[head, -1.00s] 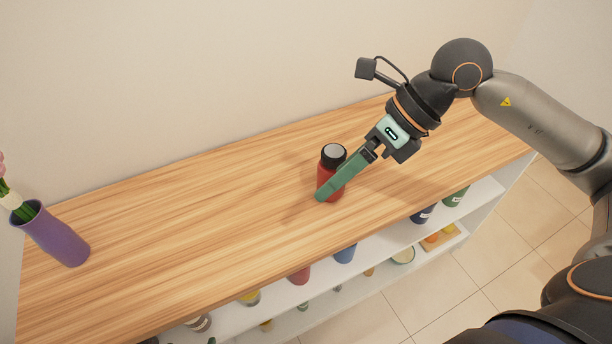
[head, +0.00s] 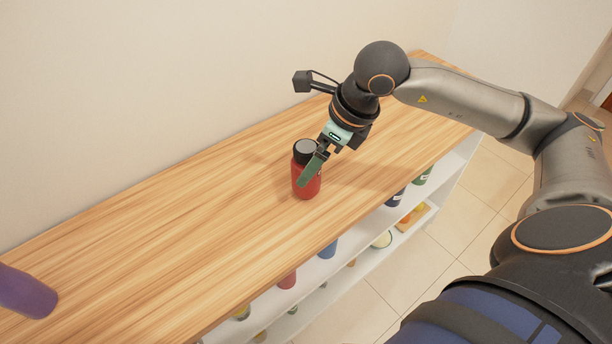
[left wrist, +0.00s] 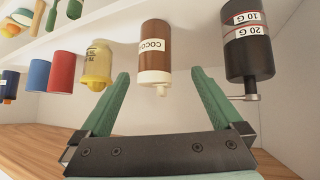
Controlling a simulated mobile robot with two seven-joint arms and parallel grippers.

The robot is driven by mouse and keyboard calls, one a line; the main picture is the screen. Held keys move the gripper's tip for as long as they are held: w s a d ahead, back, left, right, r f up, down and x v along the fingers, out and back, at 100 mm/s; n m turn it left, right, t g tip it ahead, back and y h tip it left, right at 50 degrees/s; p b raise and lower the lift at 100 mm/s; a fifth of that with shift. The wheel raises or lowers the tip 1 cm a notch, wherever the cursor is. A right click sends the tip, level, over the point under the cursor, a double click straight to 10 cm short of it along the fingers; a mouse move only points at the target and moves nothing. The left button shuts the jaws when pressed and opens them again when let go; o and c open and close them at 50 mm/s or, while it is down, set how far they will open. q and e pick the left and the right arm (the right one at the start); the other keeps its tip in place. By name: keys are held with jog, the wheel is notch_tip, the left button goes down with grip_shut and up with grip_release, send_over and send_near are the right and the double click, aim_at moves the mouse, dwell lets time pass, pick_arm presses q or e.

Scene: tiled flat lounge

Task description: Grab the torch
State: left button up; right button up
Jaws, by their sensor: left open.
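The torch (head: 306,188) is red with a black collar and a grey round top. It stands upright on the wooden shelf top in the head view. My right gripper (head: 308,172) comes down to it from the upper right. One green finger crosses the front of the torch; the other finger is hidden, so its opening and grip cannot be told. My left gripper (left wrist: 161,80) shows only in the left wrist view, with its two green fingers apart. A brown bottle (left wrist: 155,45) with a white tip shows beyond the gap between them.
The wooden top (head: 190,225) is clear around the torch. A purple vase (head: 25,290) is at the left edge. Lower white shelves hold several items. In the left wrist view, a dark labelled bottle (left wrist: 247,45) is close to the right finger, and a yellow bottle (left wrist: 96,65) is left.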

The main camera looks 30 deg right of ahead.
aim_at(312, 189)
jog(key=x, duration=0.5)
jog(key=shift+w, duration=0.1)
jog(key=shift+d+r, duration=0.1)
jog(key=c, duration=1.4)
grip_shut()
jog(key=shift+r, duration=0.1)
